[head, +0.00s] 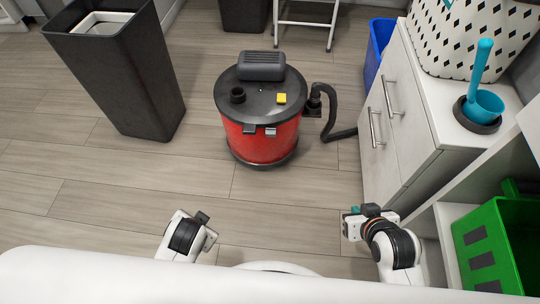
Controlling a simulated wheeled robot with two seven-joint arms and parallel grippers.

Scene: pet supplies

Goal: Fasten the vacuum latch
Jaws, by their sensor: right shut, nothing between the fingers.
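The vacuum (262,145) stands upright on the floor ahead of me, with a red drum and a dark round lid. Two small tabs sit side by side at the front of its rim, one dark (249,129) and one lighter grey-blue latch piece (270,131). I cannot tell from here how the latch sits. My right gripper (352,222) is shut and empty, low and to the right of the vacuum, well apart from it. My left gripper (207,238) is low and left of the vacuum, also apart; its fingers do not show clearly.
A tall dark bin (120,75) stands left of the vacuum. A black hose (330,120) curves off its right side towards a white cabinet (408,110). A shelf with a green crate (490,240) is at my right. The floor before the vacuum is clear.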

